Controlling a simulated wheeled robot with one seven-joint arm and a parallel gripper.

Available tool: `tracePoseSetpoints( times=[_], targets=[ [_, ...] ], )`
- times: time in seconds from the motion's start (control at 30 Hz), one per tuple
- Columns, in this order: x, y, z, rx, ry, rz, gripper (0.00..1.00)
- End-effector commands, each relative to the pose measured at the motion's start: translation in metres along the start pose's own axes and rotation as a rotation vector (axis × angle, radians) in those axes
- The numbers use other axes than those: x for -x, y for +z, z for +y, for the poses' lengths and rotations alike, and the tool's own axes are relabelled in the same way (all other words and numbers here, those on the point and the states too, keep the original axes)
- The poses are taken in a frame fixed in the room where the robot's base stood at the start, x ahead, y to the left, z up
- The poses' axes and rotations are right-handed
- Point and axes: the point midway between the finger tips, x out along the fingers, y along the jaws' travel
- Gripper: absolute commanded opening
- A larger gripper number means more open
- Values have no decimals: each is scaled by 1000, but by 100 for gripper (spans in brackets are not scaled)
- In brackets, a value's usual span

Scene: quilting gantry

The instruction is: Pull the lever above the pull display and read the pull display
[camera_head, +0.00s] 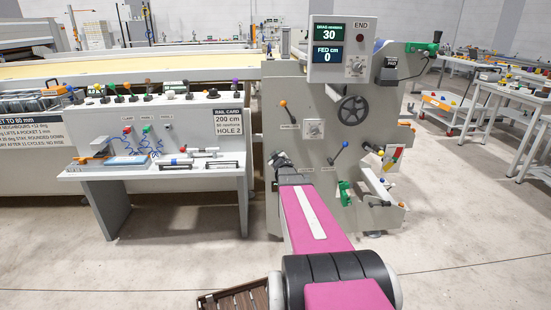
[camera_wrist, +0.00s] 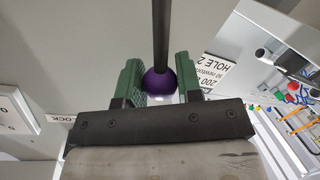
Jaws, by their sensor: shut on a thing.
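In the wrist view, the green fingers of my gripper (camera_wrist: 159,80) are shut on a purple ball knob (camera_wrist: 160,86) at the end of a dark lever rod (camera_wrist: 161,35). In the head view my arm reaches the grey machine's front, and the gripper (camera_head: 280,160) is small there, with its knob not clear. Above, a display box carries an upper screen (camera_head: 329,35) reading 30, its small heading seemingly ending in "newtons". The lower screen (camera_head: 328,56) reads "FED cm 0". I see no screen clearly headed "pull".
Left stands a bench (camera_head: 155,172) with a "RAIL CARD 200 cm, HOLE 2" sign (camera_head: 228,122).

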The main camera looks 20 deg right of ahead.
Motion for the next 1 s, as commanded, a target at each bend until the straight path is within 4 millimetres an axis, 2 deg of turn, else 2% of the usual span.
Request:
tracePoseSetpoints(
  times=[0.13,0.17,0.23,0.53,0.67,0.87,1.0],
  targets=[
    [0,0,-1,-1,-1,2,0],
    [0,0,-1,-1,-1,2,36],
    [0,0,-1,-1,-1,2,58],
    [1,0,-1,-1,-1,1,58],
    [7,0,-1,-1,-1,0,58],
    [33,-1,-1,-1,-1,-1,58],
    [59,-1,-1,-2,-1,0,58]
  ],
)
